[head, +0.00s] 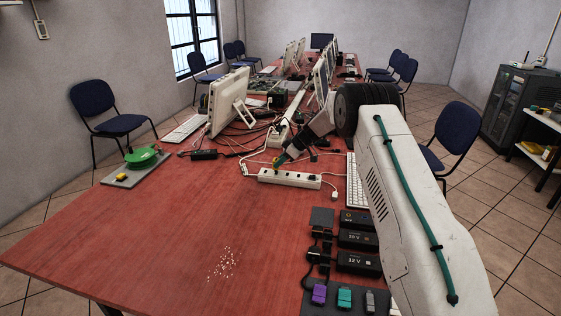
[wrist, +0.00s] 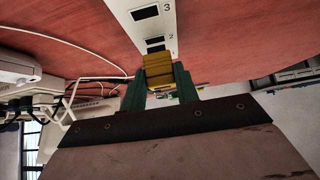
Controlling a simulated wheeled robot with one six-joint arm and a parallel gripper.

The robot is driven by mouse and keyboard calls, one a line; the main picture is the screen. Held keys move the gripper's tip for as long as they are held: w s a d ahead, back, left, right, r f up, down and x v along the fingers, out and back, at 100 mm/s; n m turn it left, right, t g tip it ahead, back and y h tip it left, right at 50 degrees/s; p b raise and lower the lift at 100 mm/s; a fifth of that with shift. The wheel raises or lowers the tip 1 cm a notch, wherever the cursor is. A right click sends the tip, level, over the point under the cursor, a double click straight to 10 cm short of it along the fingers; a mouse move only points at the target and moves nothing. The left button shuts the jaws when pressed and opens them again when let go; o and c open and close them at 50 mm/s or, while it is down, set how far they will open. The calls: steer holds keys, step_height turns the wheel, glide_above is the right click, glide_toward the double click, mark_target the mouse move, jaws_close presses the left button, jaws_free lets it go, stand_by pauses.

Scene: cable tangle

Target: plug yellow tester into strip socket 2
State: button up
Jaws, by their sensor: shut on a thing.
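The white power strip (head: 290,179) lies on the red table, running left to right in the head view. In the wrist view the strip (wrist: 146,22) shows sockets marked 3 and 2. My gripper (head: 279,160) reaches down over the strip's left half. Its green fingers (wrist: 160,85) are shut on the yellow tester (wrist: 158,66), which also shows as a small yellow spot in the head view (head: 276,162). The tester overlaps the strip just below the socket marked 2 in the wrist view. Its front end is hidden, and I cannot tell whether it touches the strip.
Black power bricks (head: 358,240) and coloured plugs (head: 344,298) are at front right. A green reel (head: 142,156) is at left. The front-left table is mostly clear.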

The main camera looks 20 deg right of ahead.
steer(key=shift+f, duration=1.15)
steer(key=o, duration=1.2)
steer(key=v, duration=0.7)
steer(key=shift+s+d+r, duration=0.15)
steer(key=shift+d+r, duration=0.05)
steer(key=shift+r, duration=0.05)
